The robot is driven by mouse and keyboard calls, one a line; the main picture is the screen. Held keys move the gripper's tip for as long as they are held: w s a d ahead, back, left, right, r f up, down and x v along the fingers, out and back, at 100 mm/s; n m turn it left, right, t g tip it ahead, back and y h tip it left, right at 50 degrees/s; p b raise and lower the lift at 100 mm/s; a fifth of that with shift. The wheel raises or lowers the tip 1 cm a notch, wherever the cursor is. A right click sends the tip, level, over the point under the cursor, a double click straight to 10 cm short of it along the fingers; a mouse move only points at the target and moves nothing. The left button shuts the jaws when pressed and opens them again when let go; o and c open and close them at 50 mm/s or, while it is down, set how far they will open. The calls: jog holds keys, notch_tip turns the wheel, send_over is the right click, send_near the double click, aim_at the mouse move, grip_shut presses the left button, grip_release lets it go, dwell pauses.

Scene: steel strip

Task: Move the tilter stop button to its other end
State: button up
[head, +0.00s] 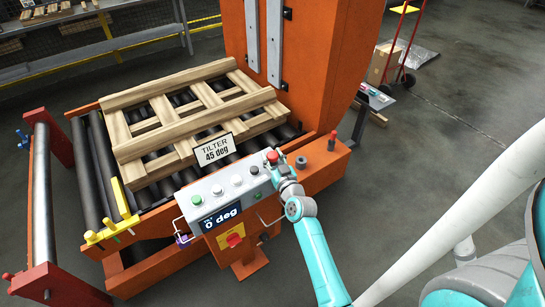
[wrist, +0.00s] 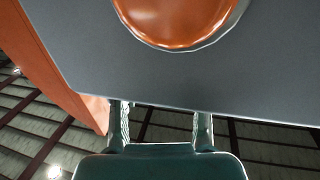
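The tilter stop button is a red round button (head: 272,156) at the right end of the grey control box (head: 213,189). In the wrist view the button (wrist: 182,14) is large, orange-red and cut off by the top edge, with a pale ring around it on the grey face (wrist: 90,50). My gripper (head: 277,168) is right by the button in the head view, overlapping the box's right end. In the wrist view its two fingers (wrist: 161,112) stand apart with nothing seen between them. Their tips meet the box's lower edge in the picture; contact cannot be told.
A wooden pallet (head: 195,110) lies on the rollers behind, with a sign (head: 214,150) reading TILTER 45 deg. An orange column (head: 315,60) rises behind.

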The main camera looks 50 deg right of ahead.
grip_shut()
jog(key=shift+r, duration=0.7)
jog(key=o, duration=0.7)
grip_release()
jog(key=shift+c, duration=0.2)
jog(key=shift+s+a, duration=0.15)
jog(key=shift+s, duration=0.15)
jog(key=v, duration=1.1)
jog(key=shift+s, duration=0.15)
